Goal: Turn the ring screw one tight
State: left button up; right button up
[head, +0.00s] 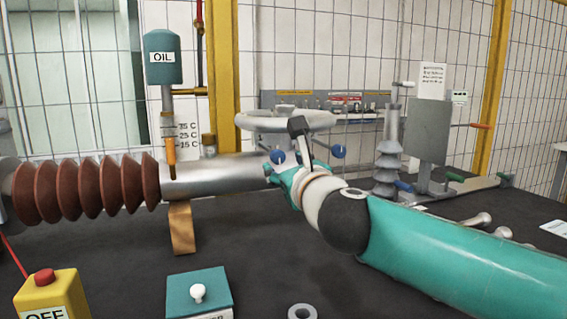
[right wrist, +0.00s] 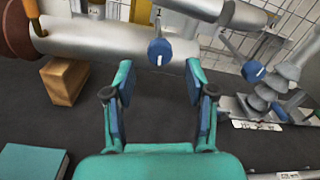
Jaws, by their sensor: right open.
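Two blue round screws hang at the light grey ring (head: 285,120) around the bushing. In the head view the left blue screw (head: 277,157) is just beyond my right gripper (head: 281,172); the right blue screw (head: 338,151) is to its right. In the right wrist view my open gripper (right wrist: 158,78) points at one blue screw (right wrist: 160,52), which shows between and beyond the fingertips. It has a short white mark. I cannot tell whether the fingers touch it. The other blue screw (right wrist: 254,71) is right of the fingers. My left gripper is not in view.
The metal bushing (head: 215,176) with brown ribs (head: 85,190) rests on a wooden block (head: 182,228). A grey insulator (head: 388,150) stands right.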

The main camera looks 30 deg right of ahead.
jog(key=v, duration=0.8)
